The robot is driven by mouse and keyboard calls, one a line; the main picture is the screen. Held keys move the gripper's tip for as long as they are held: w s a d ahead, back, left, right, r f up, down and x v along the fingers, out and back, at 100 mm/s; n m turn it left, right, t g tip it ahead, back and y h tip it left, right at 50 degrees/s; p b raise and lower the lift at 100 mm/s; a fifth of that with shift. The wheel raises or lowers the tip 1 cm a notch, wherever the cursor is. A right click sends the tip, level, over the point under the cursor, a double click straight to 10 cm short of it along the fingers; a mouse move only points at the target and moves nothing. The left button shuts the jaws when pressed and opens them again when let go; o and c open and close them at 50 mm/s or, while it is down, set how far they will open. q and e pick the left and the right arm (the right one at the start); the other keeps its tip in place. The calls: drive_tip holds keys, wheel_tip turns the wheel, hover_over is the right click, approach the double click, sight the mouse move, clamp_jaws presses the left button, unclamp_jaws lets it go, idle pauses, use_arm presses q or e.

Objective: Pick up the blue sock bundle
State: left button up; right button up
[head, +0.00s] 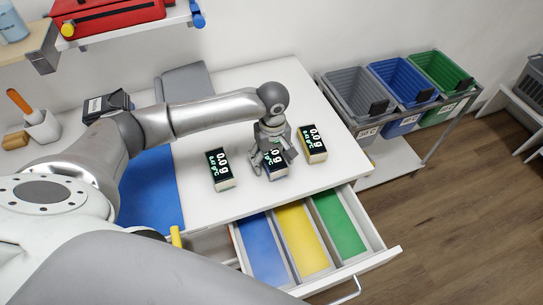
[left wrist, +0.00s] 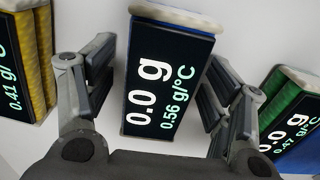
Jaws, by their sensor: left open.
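The blue sock bundle appears to be the middle of three bundles with black display faces on the white table. It shows in the left wrist view (left wrist: 182,17) as a blue edge behind a face reading 0.0 g and 0.56 g/°C. In the head view the bundle (head: 275,164) is partly covered by my left gripper (head: 272,157). The left gripper is open above it, with one finger on each side, as the left wrist view (left wrist: 160,90) also shows. I cannot tell whether the fingers touch it. My right gripper is not in view.
A green bundle (head: 221,170) is left of the gripper and a yellow one (head: 313,144) right, both close. An open drawer (head: 375,262) with blue, yellow and green compartments juts out in front. A blue mat (head: 152,190) lies left. Grey, blue and green bins (head: 437,70) stand right.

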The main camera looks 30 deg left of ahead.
use_arm(q)
drive_tip(key=c, duration=1.2)
drive_tip(key=shift+o, duration=0.2)
drive_tip(key=shift+r, duration=0.15)
